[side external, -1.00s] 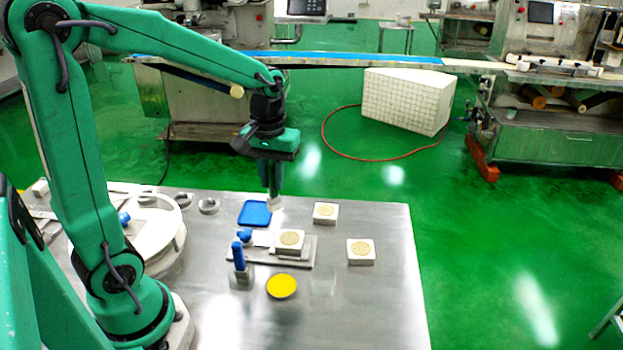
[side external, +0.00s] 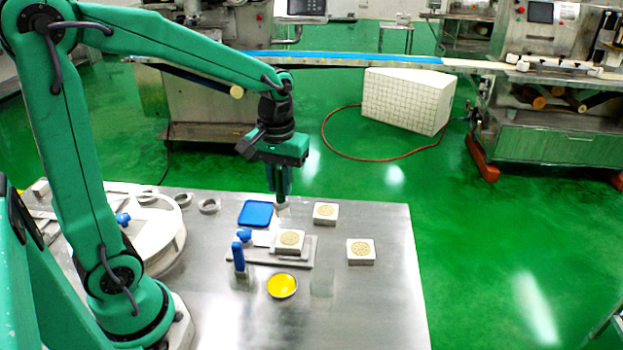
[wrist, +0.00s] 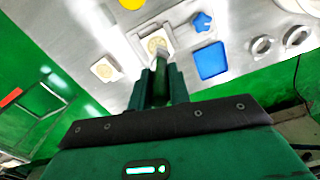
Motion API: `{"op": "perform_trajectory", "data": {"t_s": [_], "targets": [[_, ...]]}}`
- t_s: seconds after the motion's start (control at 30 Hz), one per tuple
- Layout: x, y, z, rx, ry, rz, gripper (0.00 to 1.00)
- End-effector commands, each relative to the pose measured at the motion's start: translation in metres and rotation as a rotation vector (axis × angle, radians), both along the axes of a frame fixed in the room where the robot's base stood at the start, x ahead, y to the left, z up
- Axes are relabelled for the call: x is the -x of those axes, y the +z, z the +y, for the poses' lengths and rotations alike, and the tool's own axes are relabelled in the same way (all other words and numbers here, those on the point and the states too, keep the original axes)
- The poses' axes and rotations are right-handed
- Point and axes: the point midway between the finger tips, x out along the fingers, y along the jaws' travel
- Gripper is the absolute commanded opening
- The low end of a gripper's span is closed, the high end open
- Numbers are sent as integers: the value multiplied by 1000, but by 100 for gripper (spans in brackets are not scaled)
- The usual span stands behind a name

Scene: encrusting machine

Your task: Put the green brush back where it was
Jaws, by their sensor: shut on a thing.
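My gripper (side external: 280,188) is shut on the green brush and holds it above the table, close to the front right of the blue tray. The brush's pale tip (side external: 283,209) points down below the fingers. In the wrist view my gripper (wrist: 161,84) has the brush (wrist: 160,57) between its fingers, its pale end sticking out. Most of the handle is hidden by the fingers. A clear cup (side external: 322,285) stands at the right of the yellow dish (side external: 282,286). A blue upright handle (side external: 238,256) stands at the left of that dish.
A patterned white block (side external: 289,241) sits on a metal plate (side external: 265,262). Two similar blocks (side external: 326,213) (side external: 360,251) stand to the right. The blue tray (side external: 255,213) lies behind the plate. Metal rings (side external: 209,206) lie back left. The table's front right is clear.

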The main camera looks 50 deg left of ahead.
Motion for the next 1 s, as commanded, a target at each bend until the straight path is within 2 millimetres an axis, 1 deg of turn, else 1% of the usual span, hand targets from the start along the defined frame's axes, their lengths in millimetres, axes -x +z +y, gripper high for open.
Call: {"op": "perform_trajectory", "data": {"t_s": [0.03,0.27,0.47,0.8,1.0], "targets": [[0,0,-10,0,-28,0,0],[6,0,-57,0,-170,0,0],[17,0,-100,0,-301,0,0],[48,-1,-166,0,-523,0,0],[69,-2,-195,0,-633,0,0]]}}
